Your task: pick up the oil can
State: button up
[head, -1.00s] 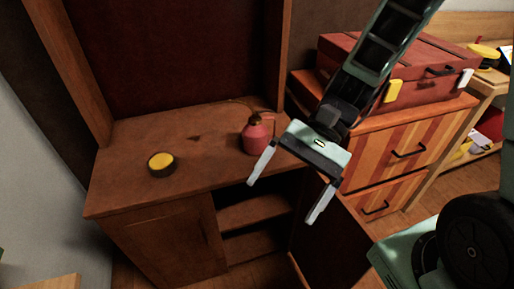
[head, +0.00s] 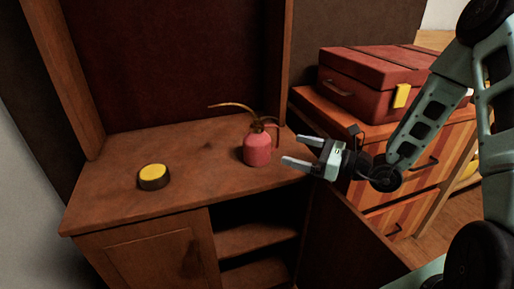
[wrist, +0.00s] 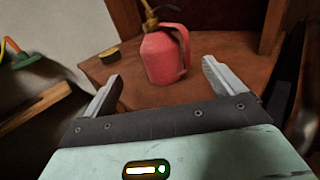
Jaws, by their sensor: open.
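The oil can (head: 257,149) has a red body, a brass-coloured top and a long thin spout pointing left. It stands upright on the wooden cabinet top, near its right side. In the wrist view the oil can (wrist: 163,57) is ahead of my gripper, between the lines of the two fingers. My gripper (head: 290,150) is open and empty, just right of the can in the head view, with its fingers pointing left toward it. In the wrist view the open fingers (wrist: 160,85) appear on either side, with the can beyond them. I see no contact.
A round dark tin with a yellow top (head: 153,176) sits on the cabinet top (head: 200,190) at left. A tall back panel and side posts rise behind. A red toolbox (head: 375,80) stands on a striped drawer unit at right. An open cabinet door (head: 350,240) hangs below my gripper.

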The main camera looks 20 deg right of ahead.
aim_at(256, 139)
jog(key=b+x, duration=0.1)
jog(key=x, duration=1.1)
jog(key=shift+w+a, duration=0.15)
jog(key=shift+a, duration=0.05)
jog(key=c, duration=1.1)
